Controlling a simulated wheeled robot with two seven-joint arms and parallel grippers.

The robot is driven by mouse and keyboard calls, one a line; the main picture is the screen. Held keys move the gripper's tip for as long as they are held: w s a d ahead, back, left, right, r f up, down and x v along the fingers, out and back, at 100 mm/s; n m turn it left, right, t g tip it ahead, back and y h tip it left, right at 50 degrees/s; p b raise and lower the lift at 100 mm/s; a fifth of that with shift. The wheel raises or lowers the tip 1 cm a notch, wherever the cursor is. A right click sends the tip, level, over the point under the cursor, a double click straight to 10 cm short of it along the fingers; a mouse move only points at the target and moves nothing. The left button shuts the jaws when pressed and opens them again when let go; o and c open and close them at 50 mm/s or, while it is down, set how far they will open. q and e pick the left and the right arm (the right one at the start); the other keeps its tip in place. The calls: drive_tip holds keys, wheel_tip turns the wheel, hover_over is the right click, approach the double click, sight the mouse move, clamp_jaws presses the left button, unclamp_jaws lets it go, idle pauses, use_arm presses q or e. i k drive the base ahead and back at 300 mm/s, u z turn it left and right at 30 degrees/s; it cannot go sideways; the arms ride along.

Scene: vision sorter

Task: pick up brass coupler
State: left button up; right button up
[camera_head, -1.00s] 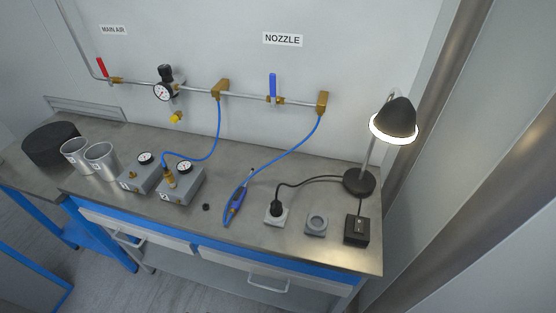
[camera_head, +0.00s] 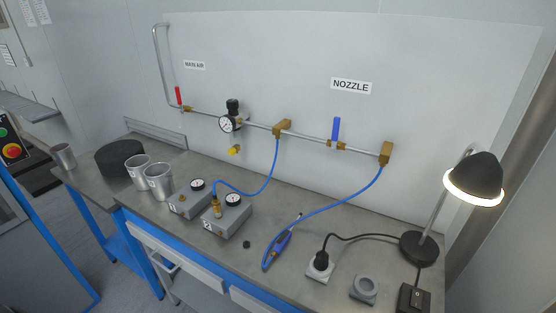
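A small brass coupler (camera_head: 217,209) stands upright on the front grey gauge box (camera_head: 228,219), with the blue hose (camera_head: 262,191) running from its top to a brass block (camera_head: 283,128) on the wall pipe. A second grey gauge box (camera_head: 188,198) to its left has a small brass fitting (camera_head: 182,198) on top with no hose. Neither of my grippers shows in the head view.
Two metal cups (camera_head: 158,183) and a black round block (camera_head: 120,158) stand left of the boxes. A blue air nozzle (camera_head: 277,249), a socket with a black plug (camera_head: 320,267), a grey ring block (camera_head: 363,289) and a lamp (camera_head: 420,247) lie to the right.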

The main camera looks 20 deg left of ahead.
sight(217, 206)
drive_tip(key=u, duration=1.2)
